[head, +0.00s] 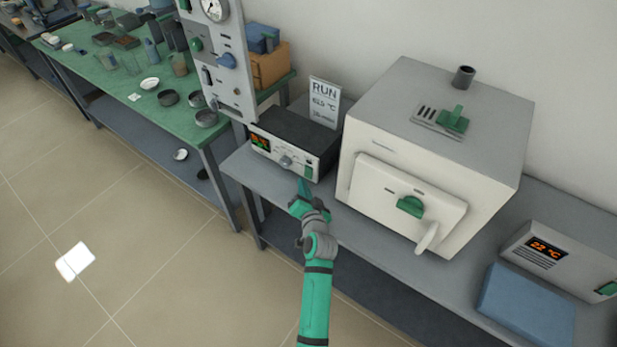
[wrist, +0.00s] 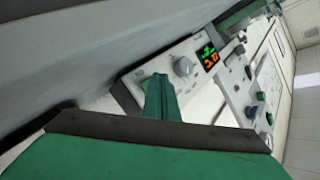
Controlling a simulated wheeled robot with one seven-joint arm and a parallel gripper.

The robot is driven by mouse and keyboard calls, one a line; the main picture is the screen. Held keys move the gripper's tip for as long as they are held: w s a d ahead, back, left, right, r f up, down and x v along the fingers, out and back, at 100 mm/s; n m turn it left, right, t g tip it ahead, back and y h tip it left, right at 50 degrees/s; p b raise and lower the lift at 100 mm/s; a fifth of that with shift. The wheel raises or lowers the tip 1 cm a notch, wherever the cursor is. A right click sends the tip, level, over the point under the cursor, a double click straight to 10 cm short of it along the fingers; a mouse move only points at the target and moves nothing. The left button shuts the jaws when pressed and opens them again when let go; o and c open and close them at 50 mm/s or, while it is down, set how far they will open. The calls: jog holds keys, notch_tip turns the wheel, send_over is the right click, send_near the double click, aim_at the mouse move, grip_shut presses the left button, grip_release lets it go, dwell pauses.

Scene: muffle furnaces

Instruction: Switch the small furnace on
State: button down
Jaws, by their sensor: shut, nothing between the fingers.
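A controller box (head: 295,138) with a dark top stands left of a white furnace (head: 375,170) on the grey bench. Its front has a lit display (head: 260,142), a round knob (head: 285,161) and a small green switch (head: 309,170) at the right end. My gripper (head: 303,187) is shut and empty, just in front of the right end of this panel. In the wrist view the shut fingers (wrist: 160,95) cover part of the panel beside the knob (wrist: 184,66); the switch is hidden there. I cannot tell whether the fingers touch the panel.
A card reading RUN (head: 324,102) stands behind the box. An upright panel (head: 222,75) with knobs and a gauge is at left. A unit showing 22 °C (head: 545,249) and a blue block (head: 525,305) are at right.

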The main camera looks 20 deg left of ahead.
jog(key=shift+w, duration=0.15)
jog(key=shift+w+d, duration=0.15)
jog(key=shift+w, duration=0.15)
jog(key=shift+w+d+f, duration=0.1)
jog(key=shift+w, duration=0.2)
dwell(0.9)
dwell(0.4)
jog(key=shift+s+a, duration=0.25)
jog(key=shift+s, duration=0.45)
jog(key=shift+s+a+r, duration=0.15)
jog(key=shift+s+a, duration=0.15)
jog(key=shift+s, duration=0.5)
jog(key=shift+s+a+r, duration=0.1)
jog(key=shift+s+a, duration=0.15)
jog(key=shift+s, duration=0.5)
jog(key=shift+s+a+r, duration=0.15)
jog(key=shift+s+a, duration=0.15)
jog(key=shift+s, duration=0.5)
